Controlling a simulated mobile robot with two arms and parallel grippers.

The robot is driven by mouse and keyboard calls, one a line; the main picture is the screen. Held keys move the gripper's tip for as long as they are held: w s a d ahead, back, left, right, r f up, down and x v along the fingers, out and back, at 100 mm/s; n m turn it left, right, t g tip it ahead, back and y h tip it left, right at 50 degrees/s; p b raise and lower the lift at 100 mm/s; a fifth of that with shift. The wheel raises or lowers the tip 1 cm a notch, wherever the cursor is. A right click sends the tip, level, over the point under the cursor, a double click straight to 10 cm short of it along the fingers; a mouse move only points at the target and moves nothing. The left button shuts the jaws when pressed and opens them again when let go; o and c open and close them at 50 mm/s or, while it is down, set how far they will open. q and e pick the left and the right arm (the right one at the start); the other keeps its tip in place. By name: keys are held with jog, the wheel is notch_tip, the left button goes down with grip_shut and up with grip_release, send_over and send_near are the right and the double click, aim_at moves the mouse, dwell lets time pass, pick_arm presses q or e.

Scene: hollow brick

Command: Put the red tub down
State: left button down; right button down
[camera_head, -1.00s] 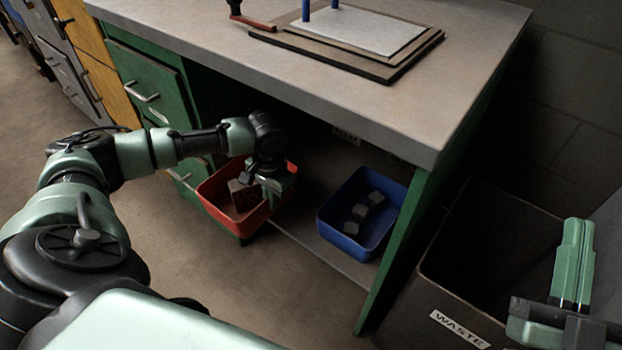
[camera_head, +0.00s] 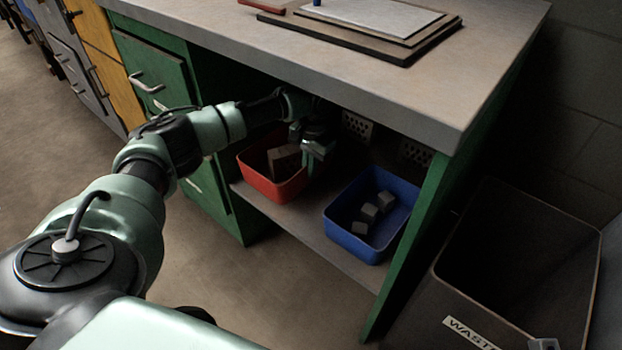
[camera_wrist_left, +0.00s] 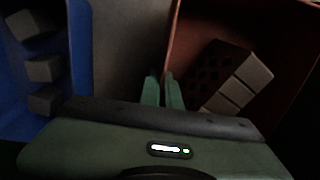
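The red tub (camera_head: 272,188) is under the workbench at the left part of the lower shelf (camera_head: 300,222), close to its front edge. It is upright; I cannot tell whether its base touches the shelf. My left gripper (camera_head: 316,160) is at the tub's right side. In the left wrist view its fingers (camera_wrist_left: 163,90) are close together at the tub's rim (camera_wrist_left: 172,45), seemingly pinching it. My right gripper is not visible.
A blue tub (camera_head: 352,238) with several grey blocks stands on the shelf to the right, a gap away. The benchtop (camera_head: 330,75) overhangs both. Green drawers (camera_head: 165,85) are on the left, a green side panel (camera_head: 420,230) and a waste bin (camera_head: 470,270) on the right.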

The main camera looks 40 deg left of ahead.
aim_at(310, 183)
pick_arm(q)
jog(key=shift+w+f+b, duration=0.25)
jog(key=shift+w+b, duration=0.05)
jog(key=shift+b, duration=0.05)
notch_tip(310, 183, down, 3)
jog(key=shift+r+b, duration=0.2)
jog(key=shift+b, duration=0.7)
jog(key=shift+f, duration=0.2)
jog(key=shift+s+r, duration=0.1)
jog(key=c, duration=1.6)
grip_release()
jog(key=shift+c, duration=0.2)
